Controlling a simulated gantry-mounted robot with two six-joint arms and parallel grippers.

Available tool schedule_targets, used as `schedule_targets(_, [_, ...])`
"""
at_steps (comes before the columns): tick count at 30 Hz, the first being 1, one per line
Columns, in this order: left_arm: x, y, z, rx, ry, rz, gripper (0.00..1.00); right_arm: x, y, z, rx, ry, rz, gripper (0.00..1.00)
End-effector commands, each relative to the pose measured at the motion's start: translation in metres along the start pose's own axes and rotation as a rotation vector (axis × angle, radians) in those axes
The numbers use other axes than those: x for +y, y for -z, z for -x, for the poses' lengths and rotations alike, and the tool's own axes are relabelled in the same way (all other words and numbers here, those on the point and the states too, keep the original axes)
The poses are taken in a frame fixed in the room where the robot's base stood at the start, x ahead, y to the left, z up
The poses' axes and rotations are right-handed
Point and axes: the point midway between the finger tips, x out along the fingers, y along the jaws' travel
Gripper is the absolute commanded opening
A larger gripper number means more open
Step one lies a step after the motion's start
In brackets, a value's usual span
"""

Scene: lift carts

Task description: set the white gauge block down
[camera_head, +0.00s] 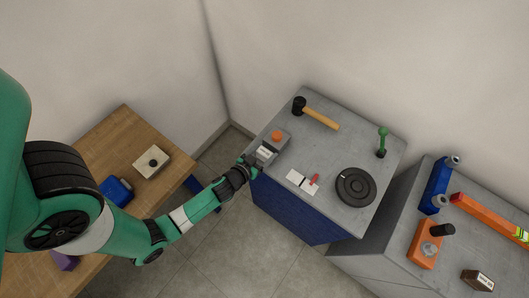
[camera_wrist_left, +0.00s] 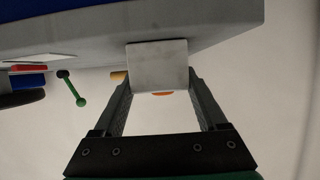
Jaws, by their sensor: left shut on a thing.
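The white gauge block (camera_head: 264,153) is at the left corner of the middle cart's grey top (camera_head: 330,150) in the head view. My left gripper (camera_head: 256,160) is shut on it. In the left wrist view the block (camera_wrist_left: 158,65) sits between the two fingers of the gripper (camera_wrist_left: 160,82), with the edge of the grey top (camera_wrist_left: 225,22) behind it. Whether the block touches the cart top cannot be told. My right gripper is not in view.
A wooden table (camera_head: 120,130) is left.

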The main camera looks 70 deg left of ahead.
Motion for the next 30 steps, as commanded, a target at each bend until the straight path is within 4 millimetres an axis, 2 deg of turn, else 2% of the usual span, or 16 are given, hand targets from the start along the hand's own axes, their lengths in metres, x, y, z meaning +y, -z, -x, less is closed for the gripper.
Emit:
schedule_targets(1, [0.000, -0.003, -0.001, 0.001, -0.001, 0.000, 0.00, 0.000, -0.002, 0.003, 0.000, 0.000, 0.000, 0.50])
schedule_targets(2, [0.000, -0.002, -0.001, 0.000, 0.000, 0.000, 0.78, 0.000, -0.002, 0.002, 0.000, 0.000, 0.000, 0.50])
schedule_targets(6, [0.000, -0.002, 0.000, -0.001, 0.000, 0.000, 1.00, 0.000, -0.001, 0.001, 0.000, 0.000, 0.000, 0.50])
schedule_targets(14, [0.000, 0.001, 0.001, -0.001, 0.000, 0.000, 1.00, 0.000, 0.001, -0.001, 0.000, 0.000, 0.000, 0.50])
schedule_targets(17, [0.000, -0.001, 0.009, -0.002, -0.001, -0.001, 1.00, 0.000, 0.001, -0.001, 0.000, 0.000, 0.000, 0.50])
schedule_targets(30, [0.001, -0.004, 0.103, -0.003, -0.005, -0.004, 1.00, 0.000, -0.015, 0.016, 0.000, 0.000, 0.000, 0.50])
